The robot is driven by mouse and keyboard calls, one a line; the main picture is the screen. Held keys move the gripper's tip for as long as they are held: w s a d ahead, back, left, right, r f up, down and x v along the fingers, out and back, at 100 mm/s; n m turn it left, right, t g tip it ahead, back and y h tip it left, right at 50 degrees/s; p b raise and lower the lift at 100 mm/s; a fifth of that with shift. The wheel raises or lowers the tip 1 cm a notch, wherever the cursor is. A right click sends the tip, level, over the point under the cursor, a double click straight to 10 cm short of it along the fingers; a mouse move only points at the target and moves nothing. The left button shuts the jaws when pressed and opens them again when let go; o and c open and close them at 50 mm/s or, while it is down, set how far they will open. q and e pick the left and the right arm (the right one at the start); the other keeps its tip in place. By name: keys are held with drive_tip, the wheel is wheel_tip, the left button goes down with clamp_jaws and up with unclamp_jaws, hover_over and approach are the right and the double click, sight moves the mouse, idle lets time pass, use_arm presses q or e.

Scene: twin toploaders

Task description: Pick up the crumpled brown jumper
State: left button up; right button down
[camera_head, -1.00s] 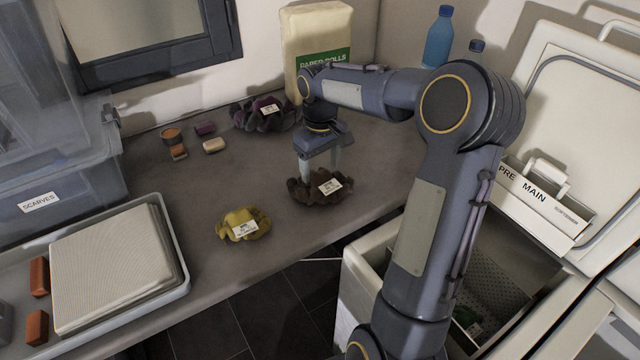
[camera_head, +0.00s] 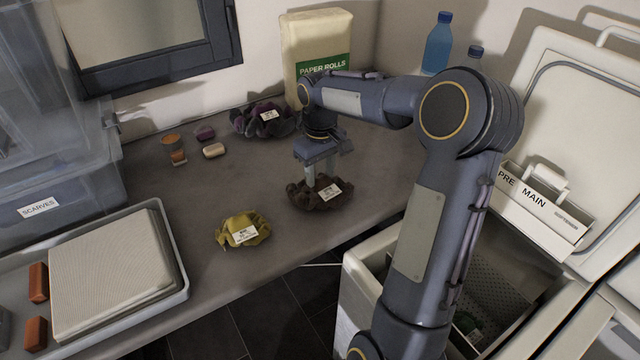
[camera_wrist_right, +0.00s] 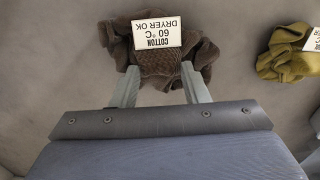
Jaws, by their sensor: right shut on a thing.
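The crumpled brown jumper (camera_head: 312,196) lies on the grey counter, with a white care label facing up. In the right wrist view the brown jumper (camera_wrist_right: 187,66) sits at the fingertips, and its label reads cotton, 60 °C, dryer OK. My right gripper (camera_head: 322,180) points down from above and is shut on the brown jumper; its fingers (camera_wrist_right: 160,84) pinch the near part of the cloth. The jumper appears to rest on the counter still. My left gripper is not in view.
A yellow crumpled garment (camera_head: 243,230) lies to the left, near the counter's front edge. A purple-black garment (camera_head: 264,120) lies behind. Paper rolls (camera_head: 318,50) stand at the back. Soap bars (camera_head: 213,151) and a tray (camera_head: 178,270) are left. An open toploader (camera_head: 362,275) is right.

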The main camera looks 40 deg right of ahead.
drive_tip(key=shift+r, duration=0.1)
drive_tip(key=shift+r, duration=0.6)
drive_tip(key=s+a+r+b, duration=0.2)
drive_tip(key=s+a+r, duration=0.7)
drive_tip(key=a+r, duration=0.1)
drive_tip(key=shift+s+a+r, duration=0.15)
drive_tip(key=shift+s+r, duration=0.1)
drive_tip(key=shift+r, duration=0.6)
